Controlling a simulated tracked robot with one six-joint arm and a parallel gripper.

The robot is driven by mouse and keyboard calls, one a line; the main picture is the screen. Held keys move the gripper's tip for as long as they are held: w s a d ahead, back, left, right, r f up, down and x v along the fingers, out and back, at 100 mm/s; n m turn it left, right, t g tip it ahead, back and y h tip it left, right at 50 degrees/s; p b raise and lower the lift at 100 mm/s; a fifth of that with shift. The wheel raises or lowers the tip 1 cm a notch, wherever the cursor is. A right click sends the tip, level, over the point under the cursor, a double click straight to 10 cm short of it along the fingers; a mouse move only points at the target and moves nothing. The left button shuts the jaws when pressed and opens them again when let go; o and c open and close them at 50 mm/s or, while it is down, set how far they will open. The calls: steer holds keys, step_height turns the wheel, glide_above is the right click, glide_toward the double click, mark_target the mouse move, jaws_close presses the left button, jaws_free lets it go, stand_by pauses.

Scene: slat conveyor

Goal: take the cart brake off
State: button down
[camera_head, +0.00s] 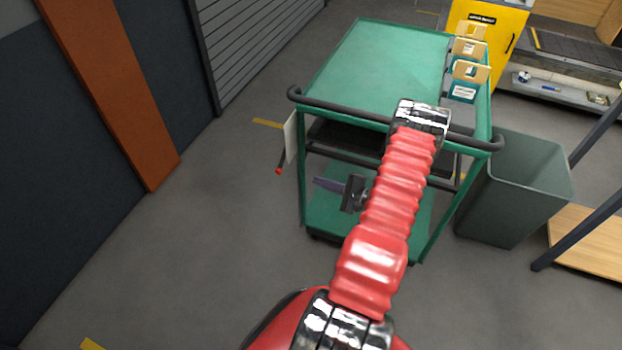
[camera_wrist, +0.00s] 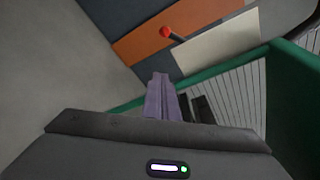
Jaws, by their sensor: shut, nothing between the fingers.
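The green cart (camera_head: 378,62) stands at centre right with a dark push handle (camera_head: 340,107) across its near end. A short dark lever with a red knob (camera_head: 279,171) sticks out at the cart's left side, below a pale plate (camera_head: 291,138). The red knob (camera_wrist: 165,32) and pale plate (camera_wrist: 215,45) also show in the wrist view, beyond the fingertips. My gripper (camera_head: 318,183) is shut and empty, inside the cart frame above the lower shelf, pointing left. Its purple fingers (camera_wrist: 160,78) lie together, apart from the knob.
Several cardboard-coloured pieces in holders (camera_head: 468,72) line the cart top's right edge. A grey-green bin (camera_head: 520,195) stands right of the cart, near a yellow cabinet (camera_head: 490,38). The floor left of the cart is clear up to the orange post (camera_head: 125,100) and wall.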

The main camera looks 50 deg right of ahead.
steer(key=w+a, duration=0.4)
steer(key=w, duration=0.5)
steer(key=shift+w+a+r, duration=0.4)
steer(key=shift+r, duration=0.05)
steer(key=shift+s+d, duration=0.1)
steer(key=shift+r, duration=0.1)
